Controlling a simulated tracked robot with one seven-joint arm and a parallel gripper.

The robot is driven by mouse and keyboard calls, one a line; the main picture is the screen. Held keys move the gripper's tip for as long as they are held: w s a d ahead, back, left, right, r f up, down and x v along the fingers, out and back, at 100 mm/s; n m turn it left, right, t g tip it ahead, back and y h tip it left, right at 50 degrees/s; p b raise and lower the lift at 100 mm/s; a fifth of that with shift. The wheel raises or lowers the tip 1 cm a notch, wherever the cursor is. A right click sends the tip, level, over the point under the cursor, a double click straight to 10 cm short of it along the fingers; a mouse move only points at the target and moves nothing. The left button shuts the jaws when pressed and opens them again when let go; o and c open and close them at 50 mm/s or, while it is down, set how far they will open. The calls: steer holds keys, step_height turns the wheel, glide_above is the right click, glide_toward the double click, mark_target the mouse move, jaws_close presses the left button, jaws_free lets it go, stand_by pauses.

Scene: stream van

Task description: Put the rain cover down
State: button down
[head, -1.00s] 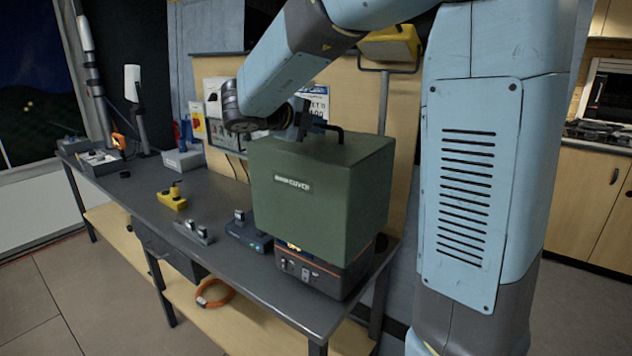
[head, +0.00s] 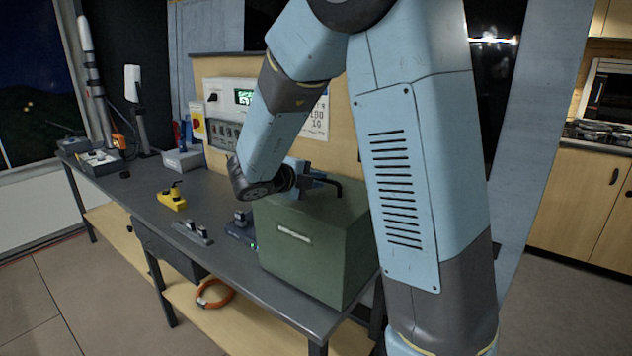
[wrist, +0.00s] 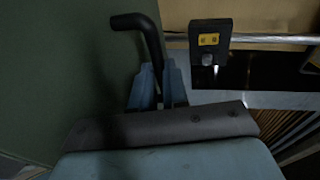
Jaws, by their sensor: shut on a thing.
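The rain cover is a green box (head: 300,250) with a pale label on its front and a black handle on top. It stands at the right end of the grey workbench (head: 200,222) in the head view. My gripper (head: 318,178) is at the top of the cover, shut on its black handle. The wrist view shows the blue fingers (wrist: 158,88) around the black bent handle (wrist: 140,24), with the cover's green side (wrist: 60,70) at left. The cover's lower edge is at or very near the bench top; I cannot tell if it touches. The black and orange unit is hidden.
A small dark blue device (head: 241,228) sits close to the cover's left side. A grey connector block (head: 192,232) and a yellow one (head: 172,198) lie farther left. A panel with a green display (head: 232,98) stands behind. The bench's front left is mostly clear.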

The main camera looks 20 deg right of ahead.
steer(key=shift+f, duration=0.55)
steer(key=c, duration=1.1)
jaws_free()
